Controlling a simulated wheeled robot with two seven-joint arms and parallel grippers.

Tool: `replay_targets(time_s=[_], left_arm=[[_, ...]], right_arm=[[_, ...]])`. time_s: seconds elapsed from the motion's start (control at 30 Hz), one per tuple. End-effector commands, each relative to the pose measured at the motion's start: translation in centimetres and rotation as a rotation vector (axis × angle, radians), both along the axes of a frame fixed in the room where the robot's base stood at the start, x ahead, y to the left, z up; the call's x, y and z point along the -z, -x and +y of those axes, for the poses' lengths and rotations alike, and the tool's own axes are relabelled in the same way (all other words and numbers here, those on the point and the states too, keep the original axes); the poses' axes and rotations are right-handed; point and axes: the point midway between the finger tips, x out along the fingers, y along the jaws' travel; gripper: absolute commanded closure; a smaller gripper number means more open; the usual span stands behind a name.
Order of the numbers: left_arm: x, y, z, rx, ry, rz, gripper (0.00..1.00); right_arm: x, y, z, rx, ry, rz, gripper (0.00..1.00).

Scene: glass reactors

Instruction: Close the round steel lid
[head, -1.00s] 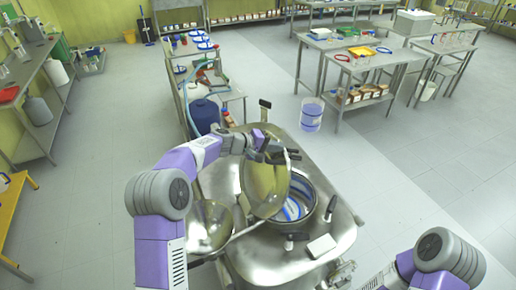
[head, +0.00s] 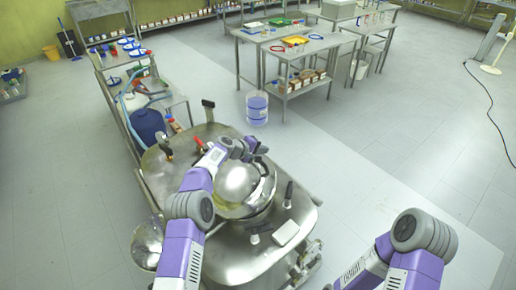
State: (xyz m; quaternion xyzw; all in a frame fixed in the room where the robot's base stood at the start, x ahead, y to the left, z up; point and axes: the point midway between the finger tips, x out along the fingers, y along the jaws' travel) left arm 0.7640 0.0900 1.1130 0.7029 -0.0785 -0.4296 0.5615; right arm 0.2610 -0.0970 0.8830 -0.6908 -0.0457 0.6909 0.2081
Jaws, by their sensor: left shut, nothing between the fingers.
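The round steel lid (head: 238,184) is a shiny dome in the head view. It lies over the round opening in the steel reactor top (head: 225,262) and hides the inside. I cannot tell whether its rim sits flush all round. My left gripper (head: 258,149) is shut and empty at the far edge of the lid, close to it or touching it. My left forearm passes along the lid's left side. My right arm shows at the lower right, but its gripper is not in view.
Black-handled clamps (head: 288,195) stand around the opening. A small white block (head: 285,233) lies on the reactor top at the front right. A shiny steel bowl shape (head: 147,242) is at the left.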

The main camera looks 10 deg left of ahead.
Motion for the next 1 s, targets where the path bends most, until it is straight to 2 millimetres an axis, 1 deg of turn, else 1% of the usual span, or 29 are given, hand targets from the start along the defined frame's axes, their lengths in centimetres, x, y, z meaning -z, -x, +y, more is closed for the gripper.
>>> replay_targets(time_s=[0.13, 0.33, 0.8, 1.0], left_arm=[[0.86, -0.41, -0.39, -0.001, 0.0, 0.0, 1.0], [1.23, -0.61, -0.6, 0.0, -0.001, 0.001, 1.0], [1.2, -0.62, -0.57, 0.0, 0.0, 0.0, 1.0], [0.79, -0.27, 0.02, -0.003, 0.0, 0.0, 1.0]], right_arm=[[0.24, 0.0, -0.01, 0.0, 0.0, 0.0, 0.57], [0.31, 0.01, -0.01, 0.0, 0.0, 0.0, 0.57], [0.31, 0.01, -0.01, 0.0, 0.0, 0.0, 0.57], [0.48, 0.0, -0.01, 0.0, 0.0, 0.0, 0.57]])
